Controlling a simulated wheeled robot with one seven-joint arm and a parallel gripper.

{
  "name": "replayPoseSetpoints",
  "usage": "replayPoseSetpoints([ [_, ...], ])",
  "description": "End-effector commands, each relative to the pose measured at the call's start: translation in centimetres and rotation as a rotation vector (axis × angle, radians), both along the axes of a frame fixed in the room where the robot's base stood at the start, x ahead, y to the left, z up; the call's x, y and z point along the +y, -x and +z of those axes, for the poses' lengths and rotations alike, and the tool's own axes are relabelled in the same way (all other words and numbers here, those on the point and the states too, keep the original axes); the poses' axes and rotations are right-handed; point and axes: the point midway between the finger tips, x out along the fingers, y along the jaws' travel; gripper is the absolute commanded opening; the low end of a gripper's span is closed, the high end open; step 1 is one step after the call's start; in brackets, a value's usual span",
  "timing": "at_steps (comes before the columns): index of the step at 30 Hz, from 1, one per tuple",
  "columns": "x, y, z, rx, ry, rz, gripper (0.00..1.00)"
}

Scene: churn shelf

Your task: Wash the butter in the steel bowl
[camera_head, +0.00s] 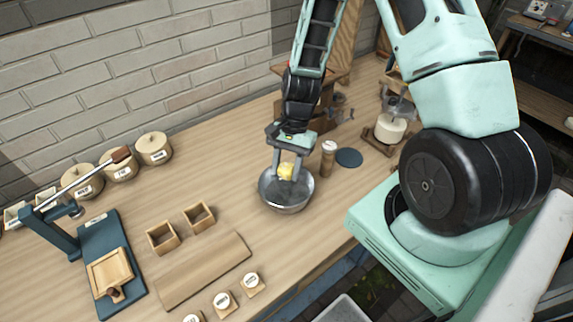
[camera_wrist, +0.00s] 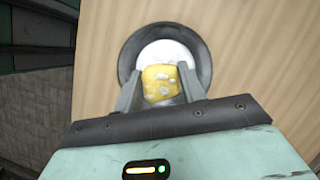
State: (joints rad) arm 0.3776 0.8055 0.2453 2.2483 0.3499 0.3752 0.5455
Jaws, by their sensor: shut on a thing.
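The yellow butter (camera_head: 286,171) is between the two fingers of my gripper (camera_head: 286,168), which is shut on it. In the wrist view the butter (camera_wrist: 161,84) shows pale whitish patches on its surface. The steel bowl (camera_head: 287,200) stands on the wooden counter directly below my gripper. In the wrist view the butter is in front of the bowl (camera_wrist: 128,62), whose inside looks whitish. The butter is at about the level of the bowl's far rim; I cannot tell whether it touches the bowl or anything in it.
A wooden shaker-like jar (camera_head: 328,158) and a dark round disc (camera_head: 348,157) are close right of the bowl. Two small wooden boxes (camera_head: 162,238) and a wooden board (camera_head: 205,270) lie to the left. A blue lever press (camera_head: 105,255) stands at far left. Lidded canisters (camera_head: 154,148) line the wall.

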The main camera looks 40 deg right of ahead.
Motion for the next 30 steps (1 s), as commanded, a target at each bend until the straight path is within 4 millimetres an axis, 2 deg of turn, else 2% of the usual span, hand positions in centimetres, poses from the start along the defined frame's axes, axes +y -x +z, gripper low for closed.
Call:
replayPoseSetpoints([
  [1,0.0,0.0,-0.9,0.0,0.0,0.0,0.18],
  [21,0.0,0.0,-6.5,0.0,0.0,-0.001,0.18],
  [30,0.0,0.0,-8.4,0.0,0.0,-0.001,0.18],
])
